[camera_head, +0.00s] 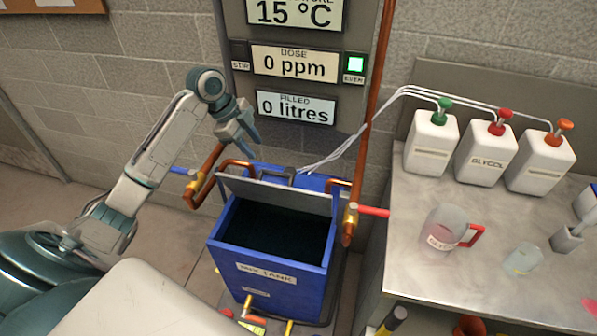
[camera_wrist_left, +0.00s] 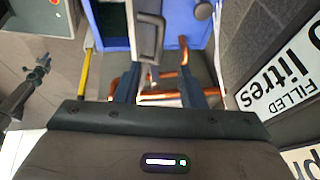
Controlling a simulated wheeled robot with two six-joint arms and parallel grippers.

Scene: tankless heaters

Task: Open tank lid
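The blue tank (camera_head: 268,278) stands on the floor in the middle of the head view. Its top is open and the inside looks dark. The grey lid (camera_head: 275,196) stands raised along the tank's back edge, with a dark handle (camera_head: 290,174) at its top. In the wrist view the lid's handle (camera_wrist_left: 150,35) shows ahead of the fingers, beside blue tank surface (camera_wrist_left: 112,22). My left gripper (camera_head: 243,140) is above and behind the lid, apart from it. Its fingers (camera_wrist_left: 158,72) are spread with nothing held between them. My right gripper is out of view.
Copper pipes (camera_head: 205,170) run behind and left of the tank, and another vertical copper pipe (camera_head: 368,110) stands to its right. A display panel (camera_head: 295,88) is on the wall behind. At right, a bench (camera_head: 400,245) holds several bottles and a jug (camera_head: 444,228).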

